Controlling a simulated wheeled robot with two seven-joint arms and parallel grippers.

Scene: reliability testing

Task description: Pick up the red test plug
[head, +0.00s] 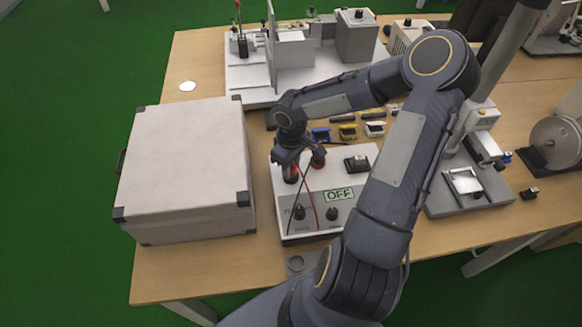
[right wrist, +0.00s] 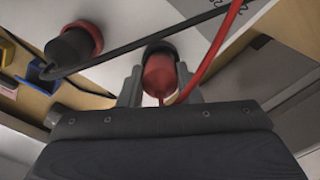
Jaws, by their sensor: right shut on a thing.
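The red test plug (right wrist: 160,75) sits between the two fingers of my right gripper (right wrist: 159,84) in the right wrist view, with a red cable running from it. My right gripper is shut on it. In the head view the red plug (head: 318,158) shows beside my right gripper (head: 304,157), low over the back left of the white test box (head: 335,230). I cannot tell whether the plug is seated in its socket or lifted slightly. My left gripper is not in view.
A black plug (head: 290,174) with a black cable stands close beside the red one. The box carries knobs and an OFF display (head: 338,194). A grey case (head: 185,165) stands left, a test rig (head: 250,75) behind. Small coloured items (head: 347,132) lie behind the box.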

